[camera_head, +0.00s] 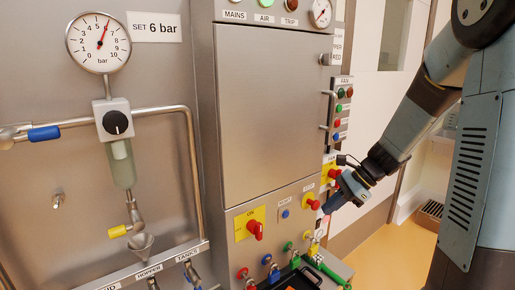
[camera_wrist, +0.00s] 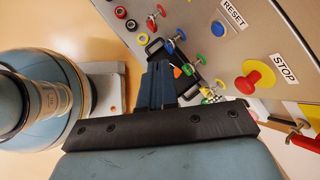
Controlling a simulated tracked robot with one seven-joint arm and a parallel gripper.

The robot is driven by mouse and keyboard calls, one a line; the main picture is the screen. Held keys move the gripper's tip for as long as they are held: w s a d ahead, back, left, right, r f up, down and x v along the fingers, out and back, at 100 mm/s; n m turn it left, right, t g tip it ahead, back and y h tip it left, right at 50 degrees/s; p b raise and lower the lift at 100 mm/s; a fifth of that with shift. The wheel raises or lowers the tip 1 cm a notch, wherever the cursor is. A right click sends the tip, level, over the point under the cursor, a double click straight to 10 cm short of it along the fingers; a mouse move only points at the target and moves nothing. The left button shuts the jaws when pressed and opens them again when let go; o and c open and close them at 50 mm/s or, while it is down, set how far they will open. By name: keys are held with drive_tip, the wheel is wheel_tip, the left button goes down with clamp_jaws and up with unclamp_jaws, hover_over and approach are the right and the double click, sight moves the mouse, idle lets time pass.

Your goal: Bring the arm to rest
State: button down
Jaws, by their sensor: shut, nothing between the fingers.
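My arm (camera_head: 415,110) reaches down and left from the upper right of the head view. My gripper (camera_head: 328,207) ends beside the lower right edge of the steel cabinet, close to the red knobs in the picture. I cannot tell whether it touches the panel. In the wrist view my gripper (camera_wrist: 156,85) shows dark blue fingers shut together with nothing between them. Past the fingertips are coloured valve handles, and a red STOP button (camera_wrist: 250,82) on a yellow plate lies to their right.
The steel cabinet (camera_head: 270,110) fills the middle. A pressure gauge (camera_head: 102,43) hangs at the left. A red switch on a yellow plate (camera_head: 240,218) and a black tray (camera_head: 295,282) sit low on the cabinet. Open orange floor (camera_head: 385,255) lies at the right.

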drive_tip(key=s+d+r+n+t+h, duration=0.1)
drive_tip(key=s+r+n+t+h, duration=0.1)
drive_tip(key=s+r+n+h, duration=0.2)
drive_tip(key=s+d+r+n+t+h, duration=0.1)
drive_tip(key=s+r+n+t+h, duration=0.2)
drive_tip(key=s+r+n, duration=0.8)
drive_tip(key=shift+s+d+n+h, duration=0.3)
drive_tip(key=shift+s+n+h, duration=0.25)
drive_tip(key=shift+s, duration=1.95)
